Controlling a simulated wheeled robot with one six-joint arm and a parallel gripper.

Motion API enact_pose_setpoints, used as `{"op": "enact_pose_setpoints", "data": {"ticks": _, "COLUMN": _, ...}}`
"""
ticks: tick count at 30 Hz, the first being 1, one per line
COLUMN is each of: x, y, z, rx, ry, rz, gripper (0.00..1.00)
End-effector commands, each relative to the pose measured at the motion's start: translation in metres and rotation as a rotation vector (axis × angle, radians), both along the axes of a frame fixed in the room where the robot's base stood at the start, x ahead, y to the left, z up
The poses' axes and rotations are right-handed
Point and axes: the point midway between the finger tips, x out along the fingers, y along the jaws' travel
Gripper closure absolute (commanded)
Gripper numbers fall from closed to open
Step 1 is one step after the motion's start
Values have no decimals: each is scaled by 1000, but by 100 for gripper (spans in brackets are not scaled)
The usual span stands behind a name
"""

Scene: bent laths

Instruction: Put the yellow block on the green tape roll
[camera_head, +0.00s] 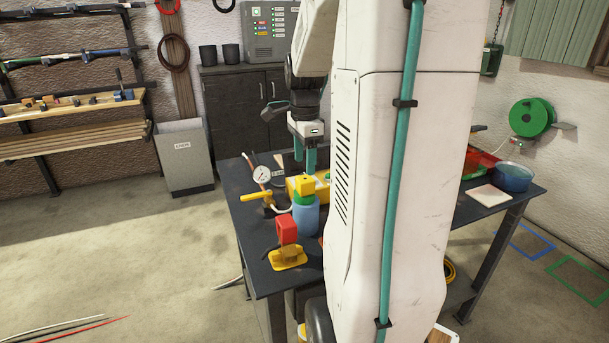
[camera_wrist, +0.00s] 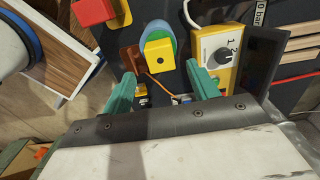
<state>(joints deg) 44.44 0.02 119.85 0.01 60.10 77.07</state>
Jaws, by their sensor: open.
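The yellow block (camera_head: 304,184) sits on top of the green tape roll (camera_head: 303,198), which rests on a blue cylinder (camera_head: 306,216) on the dark table. In the wrist view the yellow block (camera_wrist: 159,62) covers part of the green tape roll (camera_wrist: 156,33), with a blue rim around it. My gripper (camera_head: 304,160) is above the block in the head view, its teal fingers pointing down. In the wrist view my gripper (camera_wrist: 160,72) is open, one finger to each side of the block, with clear gaps. Nothing is held.
A red piece (camera_head: 287,230) on a yellow base (camera_head: 289,257) stands in front of the stack. A gauge (camera_head: 262,175) with a yellow handle is to the left. A yellow box with a knob (camera_wrist: 222,54) stands close to the right finger. My white column hides the table's middle.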

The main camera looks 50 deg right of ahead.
Motion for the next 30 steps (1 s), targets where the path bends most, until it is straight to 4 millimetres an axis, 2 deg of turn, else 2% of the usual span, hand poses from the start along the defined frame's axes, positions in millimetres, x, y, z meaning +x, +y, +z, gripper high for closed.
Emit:
{"op": "enact_pose_setpoints", "data": {"ticks": 1, "x": 0, "y": 0, "z": 12, "rx": -3, "ry": -4, "rz": 0, "gripper": 41}}
{"op": "enact_pose_setpoints", "data": {"ticks": 6, "x": 0, "y": 0, "z": 40, "rx": -1, "ry": -1, "rz": 0, "gripper": 41}}
{"op": "enact_pose_setpoints", "data": {"ticks": 11, "x": 0, "y": 3, "z": 54, "rx": -1, "ry": -2, "rz": 13, "gripper": 41}}
{"op": "enact_pose_setpoints", "data": {"ticks": 13, "x": 1, "y": 16, "z": 58, "rx": -3, "ry": -4, "rz": 72, "gripper": 41}}
{"op": "enact_pose_setpoints", "data": {"ticks": 14, "x": 2, "y": 26, "z": 61, "rx": -6, "ry": -6, "rz": 118, "gripper": 41}}
{"op": "enact_pose_setpoints", "data": {"ticks": 17, "x": 1, "y": 77, "z": 69, "rx": -19, "ry": -17, "rz": 371, "gripper": 41}}
{"op": "enact_pose_setpoints", "data": {"ticks": 19, "x": -7, "y": 123, "z": 72, "rx": -32, "ry": -26, "rz": 621, "gripper": 41}}
{"op": "enact_pose_setpoints", "data": {"ticks": 21, "x": -21, "y": 170, "z": 72, "rx": -45, "ry": -35, "rz": 898, "gripper": 41}}
{"op": "enact_pose_setpoints", "data": {"ticks": 24, "x": -50, "y": 226, "z": 66, "rx": -67, "ry": -46, "rz": 1284, "gripper": 41}}
{"op": "enact_pose_setpoints", "data": {"ticks": 27, "x": -79, "y": 264, "z": 56, "rx": -89, "ry": -55, "rz": 1619, "gripper": 41}}
{"op": "enact_pose_setpoints", "data": {"ticks": 30, "x": -103, "y": 287, "z": 45, "rx": -107, "ry": -61, "rz": 1873, "gripper": 41}}
